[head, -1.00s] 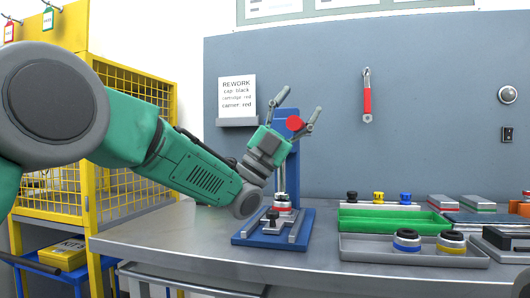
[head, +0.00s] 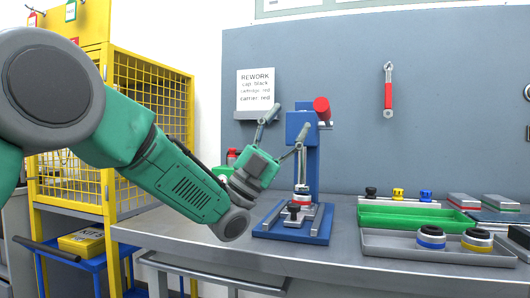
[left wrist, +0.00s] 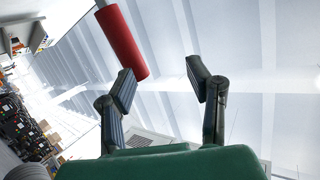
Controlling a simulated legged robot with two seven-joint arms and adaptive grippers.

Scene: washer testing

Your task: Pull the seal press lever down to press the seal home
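The blue seal press (head: 314,170) stands on the bench. Its lever has a red cylindrical handle (head: 322,110) at the top of the post, in a raised position. A part with white and red rings (head: 302,193) sits under the press column, above a grey fixture (head: 297,212) on the blue base. My left gripper (head: 286,121) is open and empty, pointing up, just left of the handle in the head view. In the left wrist view the handle (left wrist: 121,42) is outside the open fingers (left wrist: 160,80), beyond the left fingertip. Whether they touch is unclear. My right gripper is not in view.
A green tray (head: 400,227) and a grey tray (head: 385,252) with ringed parts are right of the press. Black, yellow and blue caps stand behind. A red-handled wrench (head: 388,95) hangs on the wall panel. A yellow mesh cage (head: 150,100) stands left.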

